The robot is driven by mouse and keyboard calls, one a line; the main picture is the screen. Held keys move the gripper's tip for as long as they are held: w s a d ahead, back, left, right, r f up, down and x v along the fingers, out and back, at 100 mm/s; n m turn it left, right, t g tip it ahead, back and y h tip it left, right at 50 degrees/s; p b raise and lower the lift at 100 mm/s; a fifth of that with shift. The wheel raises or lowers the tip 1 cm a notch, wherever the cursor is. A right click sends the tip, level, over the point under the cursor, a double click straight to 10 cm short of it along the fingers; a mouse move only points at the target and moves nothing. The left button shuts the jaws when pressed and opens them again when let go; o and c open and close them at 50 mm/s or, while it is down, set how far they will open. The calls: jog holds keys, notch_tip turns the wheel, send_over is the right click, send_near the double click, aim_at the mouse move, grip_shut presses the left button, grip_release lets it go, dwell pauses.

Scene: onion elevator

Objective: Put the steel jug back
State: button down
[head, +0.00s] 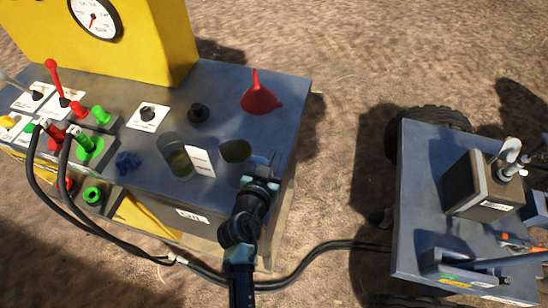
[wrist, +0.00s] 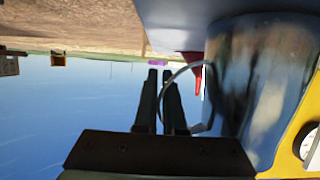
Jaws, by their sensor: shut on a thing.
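The steel jug (head: 234,152) is in the head view near the right front of the machine's grey top, its round mouth facing up. My gripper (head: 266,166) is at its right side. In the wrist view the shiny jug (wrist: 262,85) fills the right, and its thin curved handle (wrist: 192,68) runs to my fingers (wrist: 166,92), which are shut on it. The wrist picture is upside down. I cannot tell whether the jug's base touches the top. A second steel vessel (head: 172,145) stands to its left, with a white label card (head: 201,162) between them.
A red funnel (head: 259,95) lies behind the jug on the grey top (head: 225,85). A black knob (head: 198,112) and a blue knob (head: 128,162) stand to the left. Hoses and levers crowd the left end. A separate cart (head: 415,200) with a box stands at the right.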

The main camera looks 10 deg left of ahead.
jog(key=shift+f, duration=0.1)
jog(key=c, duration=1)
grip_release()
